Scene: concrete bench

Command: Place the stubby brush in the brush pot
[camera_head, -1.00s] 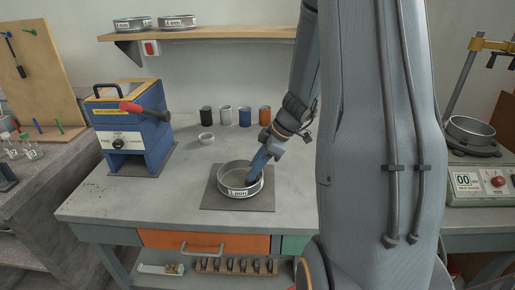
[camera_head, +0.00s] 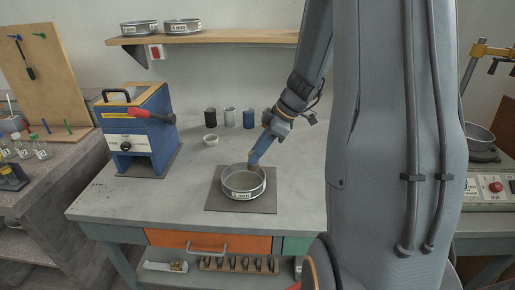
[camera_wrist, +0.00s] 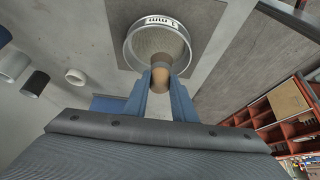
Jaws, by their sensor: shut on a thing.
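The stubby brush, with a tan handle and a brown end, sits between my gripper's blue fingertips (camera_wrist: 161,82) in the wrist view. My gripper (camera_head: 253,164) is shut on it, and the brush shows only as a small brownish patch there. The held brush is at the back rim of a round metal sieve (camera_head: 243,185); I cannot tell the exact height. At the back of the bench stand a black pot (camera_head: 210,117), a grey-white pot (camera_head: 229,118) and a blue pot (camera_head: 249,119). An orange pot is mostly hidden behind my gripper. I cannot tell which is the brush pot.
The sieve stands on a dark mat (camera_head: 214,203); it also shows in the wrist view (camera_wrist: 129,52). A small white dish (camera_head: 210,140) is in front of the pots. A blue machine (camera_head: 137,135) stands left. The bench (camera_head: 120,197) is clear at front left.

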